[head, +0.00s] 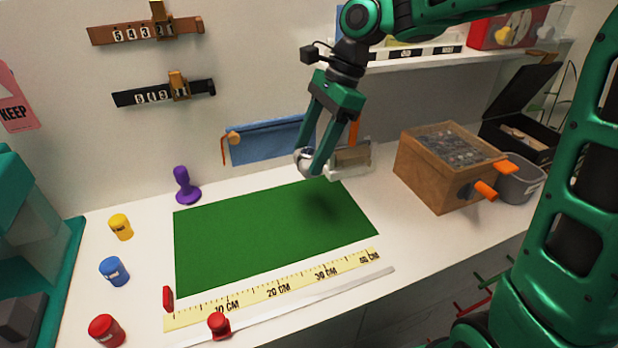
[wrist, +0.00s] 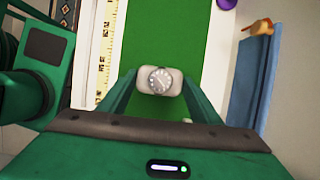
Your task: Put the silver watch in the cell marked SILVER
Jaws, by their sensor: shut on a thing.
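The silver watch, with a round pale dial and a light band or cushion around it, is between the fingertips of my gripper (head: 316,165). It shows in the head view (head: 304,158) and in the wrist view (wrist: 160,80), dial toward the wrist camera. My gripper points down and is shut on it, above the far right part of the green mat (head: 260,236). A dark shadow lies on the mat below. I cannot read a SILVER mark anywhere, and the insides of the boxes on the right are hard to make out.
A wooden box (head: 420,178) with orange knobs stands right of the mat, beside an open black box (head: 516,136) and a grey bin (head: 520,182). A blue cloth (head: 270,142) hangs behind. A purple stamp (head: 185,190) and coloured cylinders stand left. The mat is clear.

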